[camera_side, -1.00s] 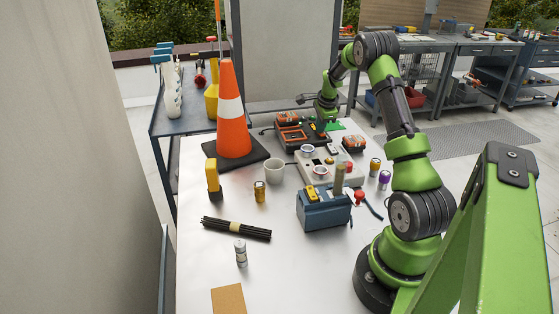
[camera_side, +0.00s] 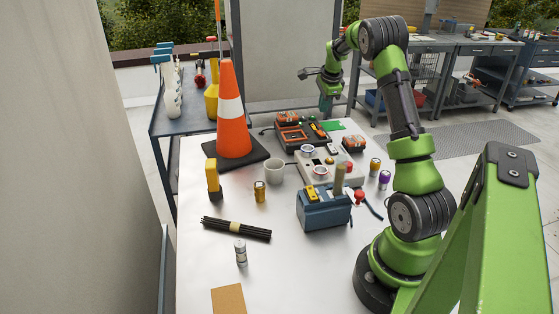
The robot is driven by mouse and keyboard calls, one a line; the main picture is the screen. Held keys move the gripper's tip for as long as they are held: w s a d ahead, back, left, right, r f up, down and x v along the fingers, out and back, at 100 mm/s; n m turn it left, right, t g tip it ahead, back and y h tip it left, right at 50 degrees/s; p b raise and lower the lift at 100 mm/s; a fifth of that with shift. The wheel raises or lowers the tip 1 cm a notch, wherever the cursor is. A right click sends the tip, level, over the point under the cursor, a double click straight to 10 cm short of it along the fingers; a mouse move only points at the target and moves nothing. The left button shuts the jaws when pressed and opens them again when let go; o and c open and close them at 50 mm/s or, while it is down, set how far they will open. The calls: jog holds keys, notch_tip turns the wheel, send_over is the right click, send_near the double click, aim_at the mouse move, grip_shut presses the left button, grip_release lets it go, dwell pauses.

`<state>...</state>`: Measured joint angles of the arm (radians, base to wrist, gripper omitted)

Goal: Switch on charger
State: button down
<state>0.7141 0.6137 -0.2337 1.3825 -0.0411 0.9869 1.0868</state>
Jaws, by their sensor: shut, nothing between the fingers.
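The charger (camera_side: 291,137) looks like the dark box with orange parts at the back of the white table. An orange and black battery pack (camera_side: 287,118) sits at its rear, and small green spots (camera_side: 313,118) show beside that pack. I cannot tell from this distance whether these are lights or buttons. My gripper (camera_side: 326,112) hangs above and behind the charger's right rear side, pointing down, apart from it. It is shut and empty. A flat green piece (camera_side: 335,126) lies on the table just below my gripper.
A grey panel box (camera_side: 343,172) with gauges stands in front of the charger. An orange cone (camera_side: 232,115) stands to its left and another battery pack (camera_side: 354,145) to its right.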

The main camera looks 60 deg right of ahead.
notch_tip(320, 180, up, 6)
jog(key=shift+a+f, duration=0.1)
jog(key=shift+f, duration=0.05)
dwell(0.4)
jog(key=s+a+r+n+t+y, duration=0.1)
jog(key=a+n, duration=0.5)
jog(key=a, duration=0.6)
jog(key=s+a+r+n+t+y, duration=0.1)
jog(key=a+r+n, duration=0.1)
jog(key=a+n, duration=0.7)
jog(key=s+a+r+n+t+y, duration=0.1)
jog(key=s+a+n, duration=0.3)
jog(key=a, duration=0.8)
jog(key=s+a+r+n+t+y, duration=0.1)
jog(key=s+a+n, duration=0.3)
jog(key=s+a, duration=0.3)
jog(key=a, duration=0.5)
jog(key=shift+a+t+y, duration=0.15)
jog(key=shift+t+y, duration=0.15)
